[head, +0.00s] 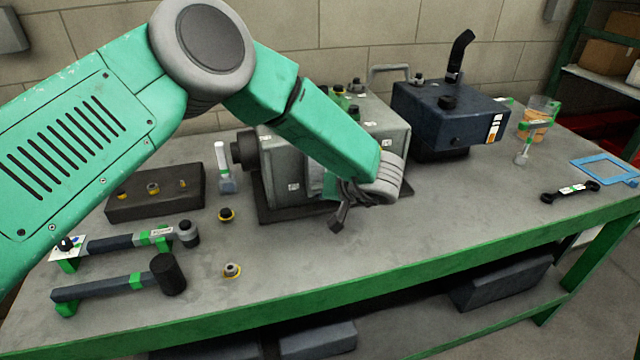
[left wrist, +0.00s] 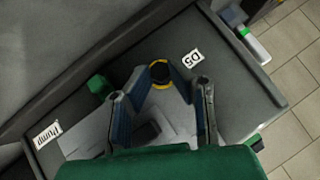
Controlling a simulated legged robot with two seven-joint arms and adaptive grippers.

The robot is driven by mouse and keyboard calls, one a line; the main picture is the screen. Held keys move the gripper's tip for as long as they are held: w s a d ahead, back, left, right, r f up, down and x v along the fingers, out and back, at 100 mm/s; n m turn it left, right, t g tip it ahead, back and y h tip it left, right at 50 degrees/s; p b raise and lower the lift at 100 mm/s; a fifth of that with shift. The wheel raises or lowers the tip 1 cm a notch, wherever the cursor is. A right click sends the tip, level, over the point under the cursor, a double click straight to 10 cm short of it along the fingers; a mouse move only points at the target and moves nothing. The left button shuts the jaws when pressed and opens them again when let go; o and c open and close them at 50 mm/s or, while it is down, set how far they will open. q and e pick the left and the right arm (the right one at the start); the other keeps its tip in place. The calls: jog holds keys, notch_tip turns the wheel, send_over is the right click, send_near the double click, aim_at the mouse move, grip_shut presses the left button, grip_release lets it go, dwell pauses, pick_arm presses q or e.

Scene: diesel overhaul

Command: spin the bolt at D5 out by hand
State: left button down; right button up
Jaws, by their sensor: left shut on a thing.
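In the left wrist view the bolt at D5 (left wrist: 160,72) has a dark head with a yellow ring around it. It stands in a dark plate beside a white D5 label (left wrist: 192,56). My left gripper (left wrist: 161,88) has its fingers on either side of this bolt and is shut on it. In the head view my left gripper (head: 345,205) is at the front of the grey engine block (head: 390,130), low over the bench. My arm and gripper hide the bolt there. My right gripper does not show.
A dark tray (head: 155,205) with several small parts, a mallet (head: 168,274) and a ratchet (head: 187,233) lie on the left.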

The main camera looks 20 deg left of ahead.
pick_arm(q)
jog(key=shift+s+d+f, duration=0.1)
dwell(0.4)
jog(key=c, duration=1.5)
grip_release()
jog(key=shift+o, duration=0.2)
jog(key=shift+d, duration=0.1)
jog(key=shift+s+d+r, duration=0.1)
jog(key=shift+d+r, duration=0.2)
jog(key=shift+r, duration=0.2)
jog(key=v, duration=1.1)
jog(key=shift+s+f, duration=0.2)
jog(key=shift+a, duration=0.1)
